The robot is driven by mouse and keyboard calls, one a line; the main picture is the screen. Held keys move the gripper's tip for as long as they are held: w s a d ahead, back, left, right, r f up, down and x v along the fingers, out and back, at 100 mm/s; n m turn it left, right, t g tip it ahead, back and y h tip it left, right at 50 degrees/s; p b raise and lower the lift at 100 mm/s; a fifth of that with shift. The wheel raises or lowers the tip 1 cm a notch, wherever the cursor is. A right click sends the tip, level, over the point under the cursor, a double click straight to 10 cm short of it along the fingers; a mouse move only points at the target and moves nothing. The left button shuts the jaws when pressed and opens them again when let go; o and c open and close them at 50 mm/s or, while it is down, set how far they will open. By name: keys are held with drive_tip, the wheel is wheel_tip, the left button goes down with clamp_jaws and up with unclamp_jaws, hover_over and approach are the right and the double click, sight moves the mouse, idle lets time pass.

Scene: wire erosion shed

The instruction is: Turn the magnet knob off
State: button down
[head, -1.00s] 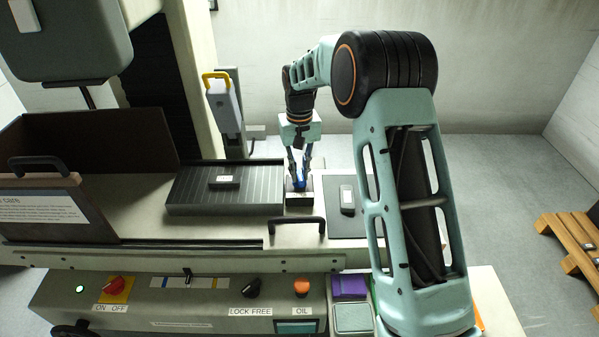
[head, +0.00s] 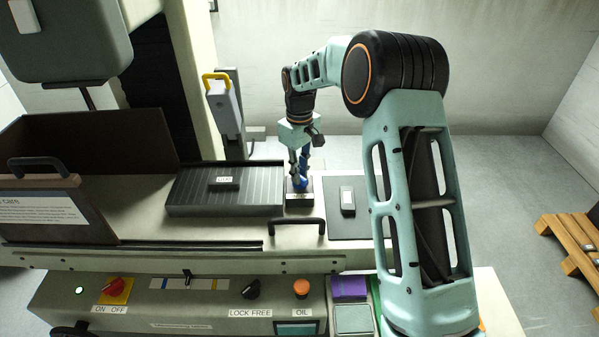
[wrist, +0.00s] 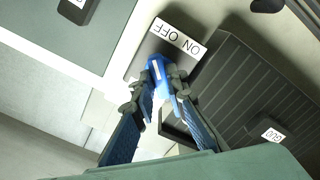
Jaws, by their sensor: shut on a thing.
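The magnet knob (wrist: 158,72) is blue with a white line on top. It stands on a small dark block with a white ON OFF label (wrist: 183,38), which appears upside down in the wrist view. In the head view the knob (head: 300,182) shows low between my fingers, on the block (head: 299,199) to the right of the ribbed dark plate. My gripper (wrist: 162,84) points down and is shut on the knob, one finger on each side. It also shows in the head view (head: 300,176). The fingers partly hide the knob's sides.
The ribbed plate (head: 205,197) lies left of the block, and a dark flat pad (head: 336,220) lies right. A black handle (head: 297,222) stands in front. The front panel has a red switch (head: 115,289), a LOCK FREE knob (head: 251,287) and an orange OIL button (head: 301,287).

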drive_tip(key=shift+r, duration=0.1)
drive_tip(key=c, duration=1.9)
unclamp_jaws()
drive_tip(key=shift+c, duration=0.2)
wheel_tip(320, 180, up, 12)
